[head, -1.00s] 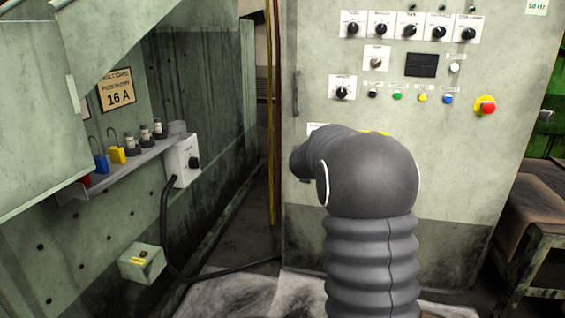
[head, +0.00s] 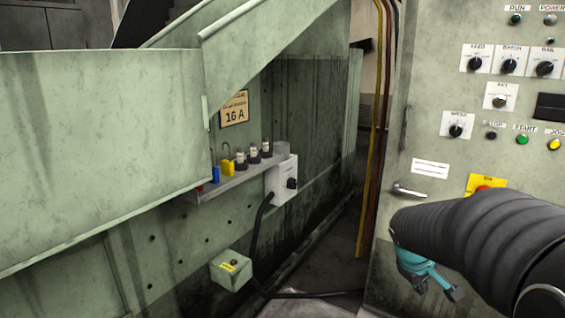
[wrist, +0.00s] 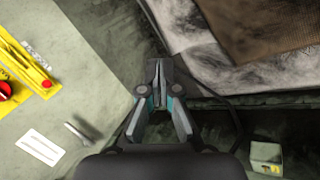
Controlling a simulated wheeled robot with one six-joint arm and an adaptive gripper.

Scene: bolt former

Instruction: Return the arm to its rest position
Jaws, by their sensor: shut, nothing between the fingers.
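My arm enters the head view from the lower right in its dark ribbed sleeve. My gripper (head: 428,279), with teal parts, hangs below the sleeve in front of the lower control cabinet, partly hidden by the sleeve. In the wrist view my gripper (wrist: 157,88) has its two fingers together with nothing between them. It points down past the cabinet front (wrist: 75,80) towards the floor and touches nothing that I can see.
The control cabinet (head: 440,135) with knobs and buttons stands close on the right, its handle (head: 410,191) near my arm. At left are a green machine guard (head: 100,140), a shelf of padlocks and fuses (head: 222,185), a switch box (head: 284,181) and a small box (head: 231,269) with a cable.

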